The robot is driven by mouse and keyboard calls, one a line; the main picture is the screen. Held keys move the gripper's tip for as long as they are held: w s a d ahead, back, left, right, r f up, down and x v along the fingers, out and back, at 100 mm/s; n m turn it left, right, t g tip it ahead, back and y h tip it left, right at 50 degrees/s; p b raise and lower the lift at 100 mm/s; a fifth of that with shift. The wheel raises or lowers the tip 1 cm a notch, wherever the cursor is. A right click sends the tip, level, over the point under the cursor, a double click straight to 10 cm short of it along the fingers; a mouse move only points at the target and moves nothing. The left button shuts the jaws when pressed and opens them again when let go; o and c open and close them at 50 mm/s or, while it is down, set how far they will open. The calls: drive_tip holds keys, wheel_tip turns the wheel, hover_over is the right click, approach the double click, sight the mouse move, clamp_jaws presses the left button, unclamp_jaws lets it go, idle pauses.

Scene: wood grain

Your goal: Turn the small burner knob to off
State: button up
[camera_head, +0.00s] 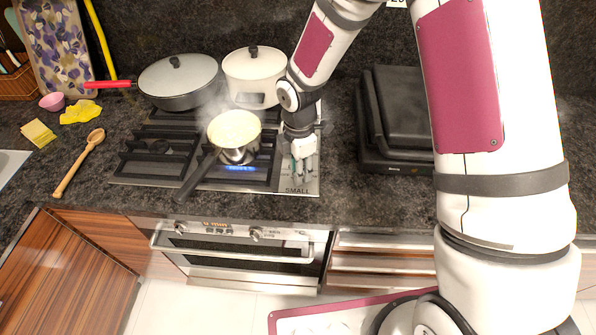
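The cooktop (310,187) has a metal control strip along its right side with the label "SMALL" near the front corner. My gripper (298,168) points down over this strip, just behind the label. Its fingers are small and partly merge with the strip, so I cannot tell whether they are open or shut, or touching a knob. The small burner knob is not clearly visible; my gripper covers that area. A small saucepan (234,130) with pale contents steams on a front burner, its dark handle pointing front left. Blue flame (240,168) glows below it.
A lidded grey pan (180,85) and a cream pot (252,75) stand on the back burners. A black appliance (395,120) stands right of the cooktop. Bare counter separates cooktop and appliance.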

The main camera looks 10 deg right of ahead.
clamp_jaws()
drive_tip(key=n, duration=0.4)
drive_tip(key=shift+n+b, duration=0.3)
drive_tip(key=shift+n, duration=0.5)
drive_tip(key=n, duration=0.3)
drive_tip(key=shift+n, duration=0.3)
